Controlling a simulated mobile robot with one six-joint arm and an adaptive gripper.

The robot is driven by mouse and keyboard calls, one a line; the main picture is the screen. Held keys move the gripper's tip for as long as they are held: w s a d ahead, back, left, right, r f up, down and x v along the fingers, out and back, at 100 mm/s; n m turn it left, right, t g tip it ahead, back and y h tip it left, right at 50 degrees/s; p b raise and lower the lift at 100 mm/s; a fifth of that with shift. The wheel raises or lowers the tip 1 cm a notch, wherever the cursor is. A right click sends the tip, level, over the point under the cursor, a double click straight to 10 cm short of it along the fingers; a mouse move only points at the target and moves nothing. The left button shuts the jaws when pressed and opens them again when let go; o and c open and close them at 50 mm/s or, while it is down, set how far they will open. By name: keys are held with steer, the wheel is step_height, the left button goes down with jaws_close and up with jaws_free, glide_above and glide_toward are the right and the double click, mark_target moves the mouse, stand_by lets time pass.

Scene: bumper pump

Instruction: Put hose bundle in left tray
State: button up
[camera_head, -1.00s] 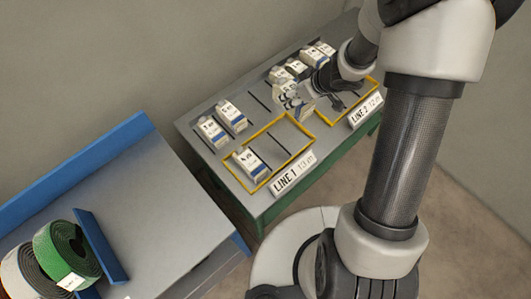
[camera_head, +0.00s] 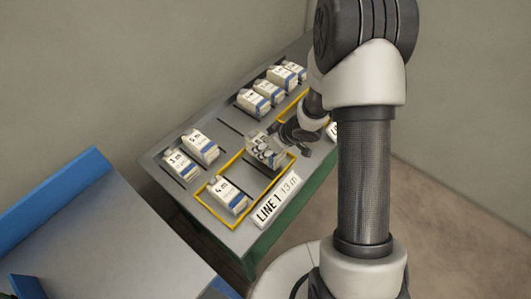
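A pale, see-through package with dark coil-like shapes (camera_head: 262,150), which looks like the hose bundle, is at the upper right part of the left yellow-outlined tray (camera_head: 236,228). My gripper (camera_head: 284,140) is at its right side and appears shut on it. The fingertips are small and partly hidden by the package. I cannot tell whether the package touches the tray floor. A white and blue carton marked "4 m" (camera_head: 228,195) stands in the lower left part of this tray, behind the sign "LINE 1 13 m" (camera_head: 275,203).
Cartons marked "3 m" (camera_head: 180,163) and "5 m" (camera_head: 201,147) stand behind the left tray. Several cartons (camera_head: 268,90) stand farther back. The right tray (camera_head: 290,105) is mostly hidden by my arm. A blue-edged bench (camera_head: 110,235) is at the left.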

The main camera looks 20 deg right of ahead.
step_height(320, 180, down, 3)
steer(key=shift+r+b, duration=0.15)
steer(key=shift+b, duration=0.45)
steer(key=shift+r, duration=0.15)
steer(key=o, duration=1.5)
steer(key=shift+f, duration=0.2)
